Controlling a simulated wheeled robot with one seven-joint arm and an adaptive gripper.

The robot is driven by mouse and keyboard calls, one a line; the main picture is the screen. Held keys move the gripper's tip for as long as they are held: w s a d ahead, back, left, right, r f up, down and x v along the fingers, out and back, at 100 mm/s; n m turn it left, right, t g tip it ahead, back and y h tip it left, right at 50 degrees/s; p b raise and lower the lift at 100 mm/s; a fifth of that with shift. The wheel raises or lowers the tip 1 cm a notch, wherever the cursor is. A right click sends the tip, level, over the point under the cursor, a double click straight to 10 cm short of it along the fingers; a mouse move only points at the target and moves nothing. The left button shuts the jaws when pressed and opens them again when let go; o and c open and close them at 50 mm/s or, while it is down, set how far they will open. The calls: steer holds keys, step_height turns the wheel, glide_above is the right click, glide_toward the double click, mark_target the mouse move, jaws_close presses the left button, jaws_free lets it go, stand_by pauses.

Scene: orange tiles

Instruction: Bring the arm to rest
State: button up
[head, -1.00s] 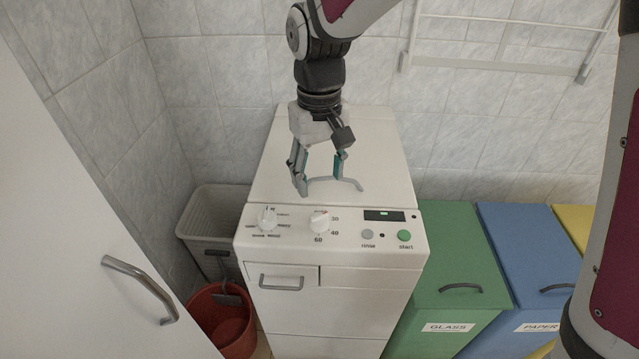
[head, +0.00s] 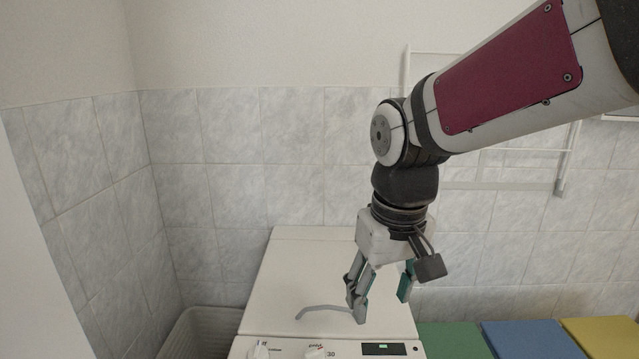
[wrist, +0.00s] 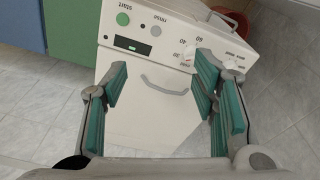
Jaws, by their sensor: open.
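My gripper (head: 382,290) hangs from my arm in the head view, pointing down above the white washing machine (head: 290,260). Its fingers are apart with nothing between them. In the wrist view the open teal-padded fingers (wrist: 165,95) frame the machine's top and its curved grey lid handle (wrist: 164,86). The handle also shows in the head view (head: 325,309), left of the fingers. Whether a finger touches the lid or handle cannot be told.
A wicker-like bin (head: 195,335) stands left of the machine. Green (head: 452,341), blue (head: 530,340) and yellow (head: 602,337) bins line its right. A white wall rack (head: 500,180) hangs behind my arm. The tiled wall closes off the back.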

steer(key=s+d+r+m+t, duration=0.1)
steer(key=s+d, duration=0.4)
steer(key=s, duration=0.3)
steer(key=s+d+r+m+t, duration=0.1)
steer(key=s+d+m, duration=0.1)
steer(key=s+d, duration=0.3)
steer(key=s+p, duration=0.1)
steer(key=s, duration=0.2)
steer(key=shift+d+r+m+t, duration=0.3)
steer(key=shift+r, duration=0.05)
